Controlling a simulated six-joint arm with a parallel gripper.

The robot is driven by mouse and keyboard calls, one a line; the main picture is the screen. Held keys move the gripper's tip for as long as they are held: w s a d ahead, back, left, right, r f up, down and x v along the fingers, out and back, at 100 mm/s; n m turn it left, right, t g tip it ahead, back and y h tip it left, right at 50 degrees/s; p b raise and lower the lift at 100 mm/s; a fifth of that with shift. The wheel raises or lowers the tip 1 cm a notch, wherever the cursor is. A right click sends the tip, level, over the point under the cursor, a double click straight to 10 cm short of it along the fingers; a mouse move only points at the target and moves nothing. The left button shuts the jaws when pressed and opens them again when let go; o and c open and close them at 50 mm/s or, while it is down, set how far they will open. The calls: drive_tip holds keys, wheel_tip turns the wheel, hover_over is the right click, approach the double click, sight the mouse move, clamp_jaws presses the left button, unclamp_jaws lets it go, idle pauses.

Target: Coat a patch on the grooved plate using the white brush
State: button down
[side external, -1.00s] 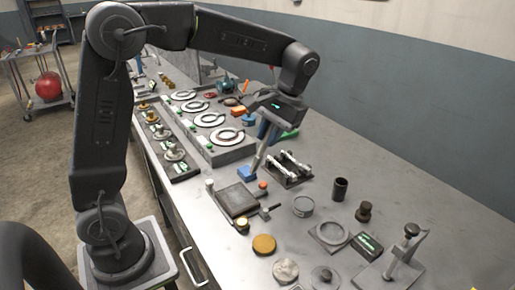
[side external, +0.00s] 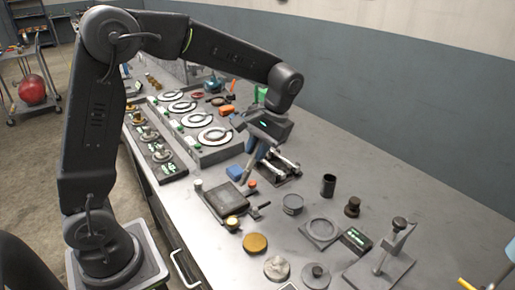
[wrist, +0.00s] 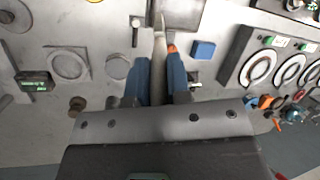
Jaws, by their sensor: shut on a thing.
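My gripper (side external: 257,152) is shut on the white brush. In the wrist view its two blue fingers (wrist: 161,82) close around the pale brush handle (wrist: 159,58), and the brush end (wrist: 168,17) points away over the plate's edge. In the side view the brush (side external: 247,171) slants down toward the plate's back right corner. The dark plate (side external: 225,201) lies flat in its grey fixture; it also shows in the wrist view (wrist: 188,12). I cannot make out its grooves, or whether the brush touches it.
A blue block (side external: 235,173) lies just behind the plate. White (side external: 198,184) and orange (side external: 252,183) knobs flank the plate. A dark rack with pale rods (side external: 281,167) stands close to the gripper.

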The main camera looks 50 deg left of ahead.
drive_tip(key=shift+r, duration=0.4)
drive_tip(key=shift+f, duration=3.4)
drive_tip(key=shift+a+f, duration=0.7)
drive_tip(key=shift+a, duration=5.05)
drive_tip(key=shift+s+d, duration=0.85)
drive_tip(key=shift+d, duration=5)
drive_tip(key=shift+s+a, duration=1.4)
drive_tip(key=shift+a, duration=4.5)
drive_tip(key=shift+d, duration=5.9)
wheel_tip(320, 180, up, 8)
